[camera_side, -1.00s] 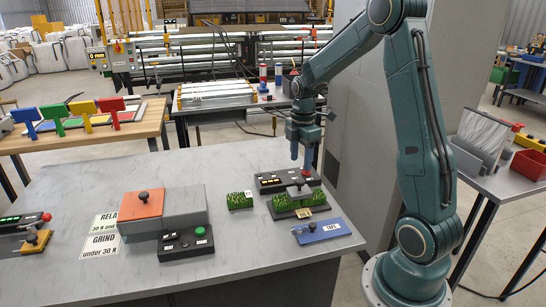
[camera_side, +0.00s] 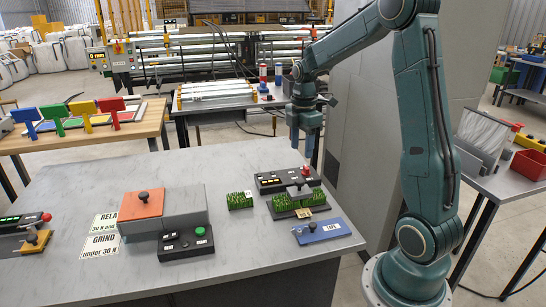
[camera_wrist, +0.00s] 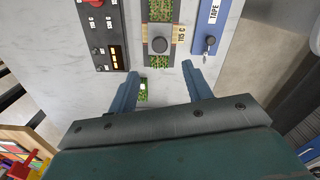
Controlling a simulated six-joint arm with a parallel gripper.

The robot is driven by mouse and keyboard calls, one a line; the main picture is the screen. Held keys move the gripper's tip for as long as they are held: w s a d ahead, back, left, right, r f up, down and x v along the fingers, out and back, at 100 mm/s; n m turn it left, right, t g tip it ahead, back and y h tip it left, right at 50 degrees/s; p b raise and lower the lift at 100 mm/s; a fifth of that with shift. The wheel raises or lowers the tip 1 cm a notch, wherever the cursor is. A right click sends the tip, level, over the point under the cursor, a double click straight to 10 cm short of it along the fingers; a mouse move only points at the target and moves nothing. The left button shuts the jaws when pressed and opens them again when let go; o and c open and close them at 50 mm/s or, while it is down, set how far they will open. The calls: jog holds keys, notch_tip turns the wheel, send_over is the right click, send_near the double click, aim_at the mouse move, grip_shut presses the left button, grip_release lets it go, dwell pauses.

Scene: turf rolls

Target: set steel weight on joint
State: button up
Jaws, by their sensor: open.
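A grey block with a round black knob, which looks like the steel weight (camera_side: 299,191), rests across the middle of a green turf strip (camera_side: 284,204) in a dark fixture. It also shows in the wrist view (camera_wrist: 160,45), with turf visible on both sides of it. Any joint in the turf under the block is hidden. My gripper (camera_side: 303,143) is above the table behind the fixture, clear of the block. In the wrist view my gripper (camera_wrist: 162,84) has its fingers wide apart with nothing between them; the block lies beyond the fingertips.
A black panel with a red button (camera_side: 284,180) stands behind the fixture. A blue tape block (camera_side: 322,231) lies in front of it. A small loose turf piece (camera_side: 240,201) lies left of it. An orange-lidded grey box (camera_side: 141,205) and a green-button box (camera_side: 186,244) stand further left.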

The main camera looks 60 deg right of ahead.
jog(key=s+a+r+m+t, duration=0.1)
jog(key=s+a+r+m, duration=0.2)
jog(key=a+r, duration=0.3)
jog(key=s+a+r+m+t, duration=0.2)
jog(key=s+a+r+m, duration=0.1)
jog(key=a, duration=0.5)
jog(key=s+a+m+t, duration=0.2)
jog(key=s+a+m, duration=0.4)
jog(key=s+a, duration=0.2)
jog(key=shift+s+a+r+t, duration=0.3)
jog(key=shift+s+r, duration=0.15)
jog(key=shift+s, duration=0.65)
